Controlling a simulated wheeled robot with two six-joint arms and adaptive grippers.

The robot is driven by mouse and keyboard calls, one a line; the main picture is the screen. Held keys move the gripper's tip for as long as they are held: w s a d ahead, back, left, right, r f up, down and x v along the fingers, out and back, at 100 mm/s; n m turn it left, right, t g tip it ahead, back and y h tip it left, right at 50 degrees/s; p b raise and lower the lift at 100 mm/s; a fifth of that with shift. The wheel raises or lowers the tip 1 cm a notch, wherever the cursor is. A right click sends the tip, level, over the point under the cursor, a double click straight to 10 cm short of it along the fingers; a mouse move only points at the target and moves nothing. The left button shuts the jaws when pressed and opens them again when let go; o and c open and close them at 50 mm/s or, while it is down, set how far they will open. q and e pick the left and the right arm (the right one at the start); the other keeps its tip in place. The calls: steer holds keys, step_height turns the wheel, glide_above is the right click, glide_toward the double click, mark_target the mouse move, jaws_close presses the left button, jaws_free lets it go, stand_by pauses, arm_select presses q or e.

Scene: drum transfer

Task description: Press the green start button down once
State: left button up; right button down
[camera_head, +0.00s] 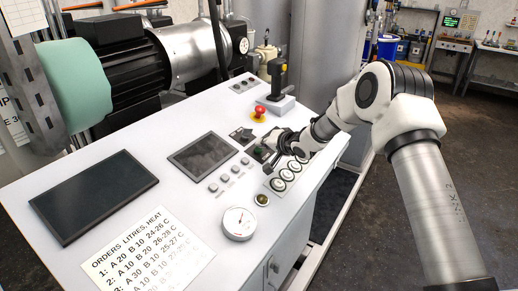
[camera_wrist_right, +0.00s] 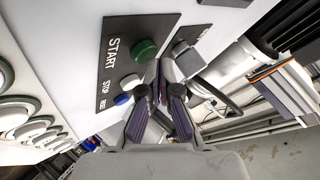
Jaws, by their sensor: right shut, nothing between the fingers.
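The green start button (camera_wrist_right: 147,51) sits on a dark panel marked START, STOP and RESET in the right wrist view. In the head view it is a small green spot (camera_head: 258,150) on the console, just beside my right gripper (camera_head: 270,164). In the right wrist view the fingers of my right gripper (camera_wrist_right: 156,88) are closed together and empty. Their tips appear just below the green button in the picture; I cannot tell whether they touch it. A blue button (camera_wrist_right: 123,99) shows lower on the same panel. My left gripper is not in view.
The white console (camera_head: 140,180) holds a red emergency knob (camera_head: 259,112), a joystick (camera_head: 277,80), a small screen (camera_head: 202,154), a large dark screen (camera_head: 93,196) and a dial gauge (camera_head: 239,223). Several round gauges (camera_head: 279,184) lie beside my right gripper.

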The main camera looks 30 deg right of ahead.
steer(key=shift+w+a+f, duration=0.1)
steer(key=shift+f, duration=0.35)
stand_by(0.6)
steer(key=shift+r, duration=0.15)
steer(key=shift+r+p, duration=0.7)
steer(key=shift+p, duration=0.15)
steer(key=shift+s+d, duration=0.2)
steer(key=shift+s, duration=0.05)
steer(key=shift+r+p, duration=0.5)
steer(key=r+p, duration=0.1)
steer(key=s+r+p, duration=0.1)
steer(key=r+p, duration=0.1)
steer(key=shift+s+d+r, duration=0.2)
steer(key=shift+d+r, duration=0.15)
steer(key=shift+d, duration=0.05)
